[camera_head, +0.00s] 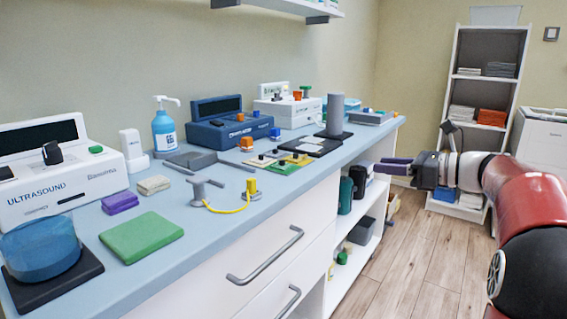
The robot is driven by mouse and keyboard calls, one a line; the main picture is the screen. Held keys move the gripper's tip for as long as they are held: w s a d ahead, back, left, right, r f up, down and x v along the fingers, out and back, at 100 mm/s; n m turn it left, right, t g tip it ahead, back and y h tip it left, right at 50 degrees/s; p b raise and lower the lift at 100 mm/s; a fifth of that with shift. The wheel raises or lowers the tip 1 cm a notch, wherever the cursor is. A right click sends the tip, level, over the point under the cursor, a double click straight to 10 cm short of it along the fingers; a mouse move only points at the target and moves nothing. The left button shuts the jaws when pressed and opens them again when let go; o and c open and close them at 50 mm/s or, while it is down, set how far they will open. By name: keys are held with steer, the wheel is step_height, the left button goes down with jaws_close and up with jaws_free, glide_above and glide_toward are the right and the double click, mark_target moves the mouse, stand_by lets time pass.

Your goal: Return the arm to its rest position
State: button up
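My red and grey arm (525,205) reaches in from the right edge, over the floor beyond the counter's front edge. My gripper (388,165) points left, toward the counter's far right end. Its two dark purple-grey fingers show apart, with nothing seen between them. It is off the counter, in front of the open lower shelves, and touches nothing that I can see.
The blue counter (210,232) holds an ultrasound unit (58,175), a blue bottle (164,130), a green pad (141,237) and several devices. A white shelf rack (478,95) stands behind my arm. The wooden floor (408,255) between counter and arm is clear.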

steer(key=s+a+f+n+g+h, duration=0.25)
steer(key=s+a+f+n, duration=0.3)
steer(key=s, duration=0.35)
steer(key=s+a+f+n+g+h, duration=0.2)
steer(key=s+a+f+n+h, duration=0.3)
steer(key=s, duration=0.3)
steer(key=s+d+f+n+h, duration=0.1)
steer(key=s+f+n+h, duration=0.1)
steer(key=s+f+n, duration=0.3)
steer(key=s+d+f+n+h, duration=0.1)
steer(key=s+f+n+h, duration=0.2)
steer(key=s+n, duration=0.7)
steer(key=shift+d+f, duration=0.2)
steer(key=shift+f, duration=0.65)
steer(key=shift+h, duration=0.25)
